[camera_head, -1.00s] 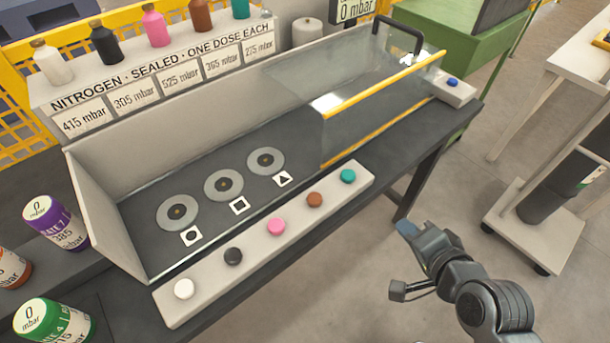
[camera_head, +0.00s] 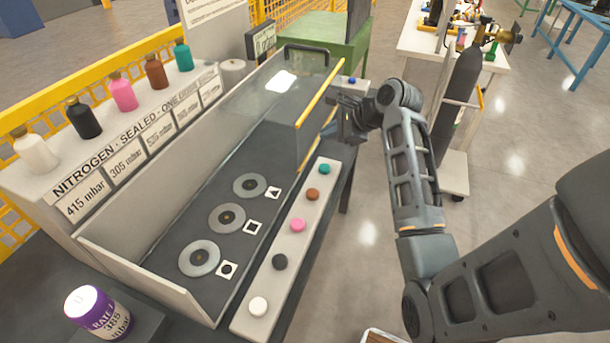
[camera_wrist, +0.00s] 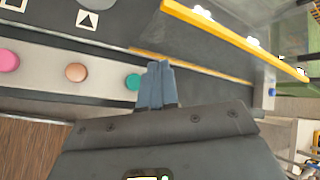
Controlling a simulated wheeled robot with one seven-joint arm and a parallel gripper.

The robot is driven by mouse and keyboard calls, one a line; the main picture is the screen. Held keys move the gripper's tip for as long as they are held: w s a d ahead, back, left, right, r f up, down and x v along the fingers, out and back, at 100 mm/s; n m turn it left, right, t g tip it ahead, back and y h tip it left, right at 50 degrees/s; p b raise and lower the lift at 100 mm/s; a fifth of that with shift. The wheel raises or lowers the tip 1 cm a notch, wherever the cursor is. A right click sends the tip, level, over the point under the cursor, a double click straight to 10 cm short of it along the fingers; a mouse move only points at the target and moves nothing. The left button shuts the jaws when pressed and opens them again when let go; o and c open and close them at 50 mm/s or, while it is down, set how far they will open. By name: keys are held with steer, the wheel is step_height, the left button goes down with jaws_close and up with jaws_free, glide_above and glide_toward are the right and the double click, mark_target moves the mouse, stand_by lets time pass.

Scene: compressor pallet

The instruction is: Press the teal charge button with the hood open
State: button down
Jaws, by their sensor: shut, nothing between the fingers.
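The teal button (camera_head: 324,169) is at the far end of a pale button strip (camera_head: 270,285). It also shows in the wrist view (camera_wrist: 133,82), just left of the fingers and partly covered by them. My gripper (camera_head: 334,134) is shut and empty, fingers together in the wrist view (camera_wrist: 160,68). It hangs near the teal button, beyond it in the head view; I cannot tell its height or see contact. The clear hood with a yellow edge (camera_head: 312,98) stands over the far end of the trough, leaving the three round pads uncovered.
Brown (camera_head: 312,194), pink (camera_head: 297,225), black (camera_head: 279,261) and white (camera_head: 258,305) buttons share the strip. A blue button (camera_head: 352,79) is beyond the hood. Several coloured bottles stand on the nitrogen shelf (camera_head: 30,190). A purple canister (camera_head: 98,312) is at lower left.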

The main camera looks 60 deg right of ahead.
steer(key=shift+r, duration=0.35)
steer(key=shift+f, duration=0.15)
steer(key=b, duration=0.9)
glide_above(327, 169)
step_height(327, 169, down, 7)
steer(key=shift+r, duration=0.2)
steer(key=shift+f, duration=1)
steer(key=shift+f, duration=0.15)
stand_by(0.7)
steer(key=shift+f, duration=0.25)
steer(key=shift+f, duration=0.65)
stand_by(0.9)
steer(key=shift+r+p, duration=0.1)
steer(key=shift+p, duration=0.25)
steer(key=shift+r+p, duration=1)
steer(key=shift+p, duration=0.35)
